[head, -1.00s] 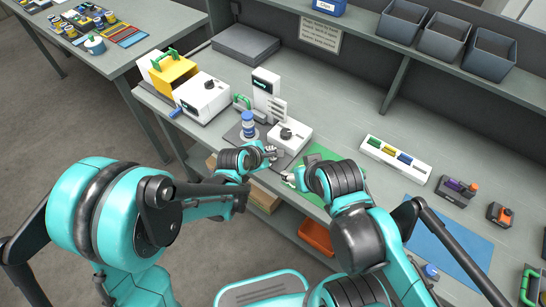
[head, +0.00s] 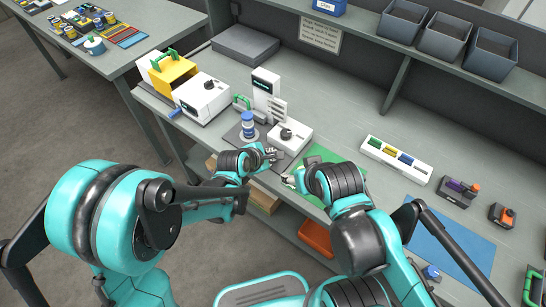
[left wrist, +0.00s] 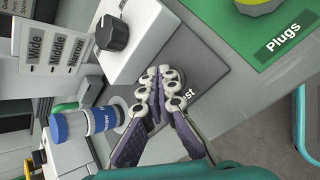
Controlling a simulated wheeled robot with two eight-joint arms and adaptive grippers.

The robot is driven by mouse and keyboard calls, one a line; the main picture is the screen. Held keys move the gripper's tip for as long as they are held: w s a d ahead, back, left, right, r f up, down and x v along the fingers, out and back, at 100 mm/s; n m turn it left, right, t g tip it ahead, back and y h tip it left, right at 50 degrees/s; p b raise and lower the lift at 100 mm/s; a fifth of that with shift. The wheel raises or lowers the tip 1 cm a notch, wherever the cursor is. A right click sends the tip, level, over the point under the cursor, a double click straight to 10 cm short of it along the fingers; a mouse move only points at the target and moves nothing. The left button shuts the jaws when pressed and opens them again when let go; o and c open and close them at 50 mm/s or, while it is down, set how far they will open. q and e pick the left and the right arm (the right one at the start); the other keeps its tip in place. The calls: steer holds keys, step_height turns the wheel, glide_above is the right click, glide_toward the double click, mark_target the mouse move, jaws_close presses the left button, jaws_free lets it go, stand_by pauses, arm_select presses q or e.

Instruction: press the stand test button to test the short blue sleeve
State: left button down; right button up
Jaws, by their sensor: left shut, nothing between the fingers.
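The blue sleeve (head: 248,120) stands upright on the grey stand base, beside a white box with a black knob (head: 287,134). In the left wrist view the sleeve (left wrist: 70,127) lies at the left, a white band with lettering around it. My left gripper (head: 273,155) is shut and empty, in front of the white box. In the left wrist view its fingertips (left wrist: 158,84) are over the dark grey base plate (left wrist: 205,75), covering part of a label ending in "st". The button is hidden, and I cannot tell whether the fingertips touch it. My right gripper (head: 288,180) is close by, its jaws unclear.
A green mat (head: 318,158), marked "Plugs" in the wrist view, lies to the right of the stand. A white tray (head: 397,159) of coloured parts is farther right. A Wide, Middle and Narrow sign panel (left wrist: 53,40) rises by the knob box.

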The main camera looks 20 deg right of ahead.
stand_by(0.4)
arm_select(q)
steer(key=shift+r+p, duration=0.5)
steer(key=shift+r, duration=0.25)
steer(key=shift+r, duration=0.1)
step_height(320, 180, up, 5)
steer(key=p, duration=0.3)
steer(key=shift+p, duration=0.35)
steer(key=shift+a, duration=0.1)
stand_by(0.3)
